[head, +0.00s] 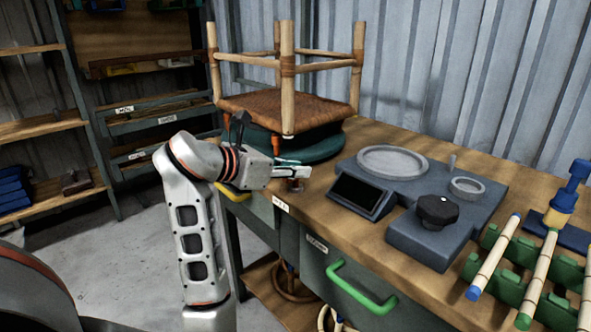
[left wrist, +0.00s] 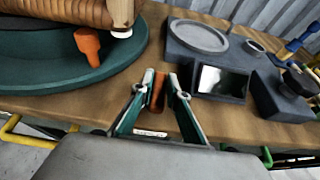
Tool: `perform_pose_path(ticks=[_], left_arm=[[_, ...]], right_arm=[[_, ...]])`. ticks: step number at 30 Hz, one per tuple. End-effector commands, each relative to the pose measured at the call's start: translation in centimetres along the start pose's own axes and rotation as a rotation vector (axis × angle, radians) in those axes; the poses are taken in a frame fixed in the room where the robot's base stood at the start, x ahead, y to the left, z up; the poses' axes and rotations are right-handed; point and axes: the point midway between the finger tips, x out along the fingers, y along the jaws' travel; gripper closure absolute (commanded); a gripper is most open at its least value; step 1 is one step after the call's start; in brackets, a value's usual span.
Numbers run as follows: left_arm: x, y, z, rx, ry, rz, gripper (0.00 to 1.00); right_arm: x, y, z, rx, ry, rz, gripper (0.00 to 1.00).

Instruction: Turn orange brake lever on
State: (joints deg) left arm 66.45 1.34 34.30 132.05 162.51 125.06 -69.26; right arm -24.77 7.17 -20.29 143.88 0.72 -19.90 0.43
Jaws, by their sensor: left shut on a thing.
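The orange brake lever (left wrist: 157,90) stands at the front edge of the workbench, beside the dark green turntable (left wrist: 60,75). My left gripper (left wrist: 160,82) has its two fingers on either side of the lever and is shut on it. In the head view my left gripper (head: 302,171) reaches in from the left over the bench edge, and the lever is mostly hidden by the fingers. My right gripper is not in view.
An upside-down woven stool (head: 290,105) rests on the turntable, behind my left gripper. A grey-blue fixture (head: 440,215) with a small dark screen (head: 358,192) and black knob (head: 437,209) stands to the right. A green drawer handle (head: 360,290) sticks out below the bench top.

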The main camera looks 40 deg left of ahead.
Motion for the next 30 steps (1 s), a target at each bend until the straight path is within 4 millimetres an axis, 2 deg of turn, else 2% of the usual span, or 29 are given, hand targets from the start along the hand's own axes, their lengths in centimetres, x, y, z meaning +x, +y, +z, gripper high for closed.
perform_pose_path(ticks=[6, 7, 9, 20, 23, 30], left_arm=[[0.2, -0.1, -0.5, -0.004, 0.009, -0.003, 1.0], [0.2, -0.1, -0.5, -0.004, 0.009, -0.003, 0.82], [0.2, -0.1, -0.5, -0.003, 0.009, -0.002, 0.68], [-0.1, 0.0, -0.1, -0.001, 0.003, 0.001, 0.68], [-1.0, 0.1, -0.1, 0.001, 0.002, 0.003, 0.68], [-4.9, 0.1, -0.2, 0.001, 0.003, 0.005, 0.68]], right_arm=[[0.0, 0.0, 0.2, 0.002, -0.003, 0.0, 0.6], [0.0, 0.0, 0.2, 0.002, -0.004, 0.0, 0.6], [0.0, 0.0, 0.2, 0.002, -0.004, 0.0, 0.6], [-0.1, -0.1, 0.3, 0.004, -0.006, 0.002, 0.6], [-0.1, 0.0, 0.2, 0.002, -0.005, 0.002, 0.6], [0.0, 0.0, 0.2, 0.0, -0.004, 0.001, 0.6]])
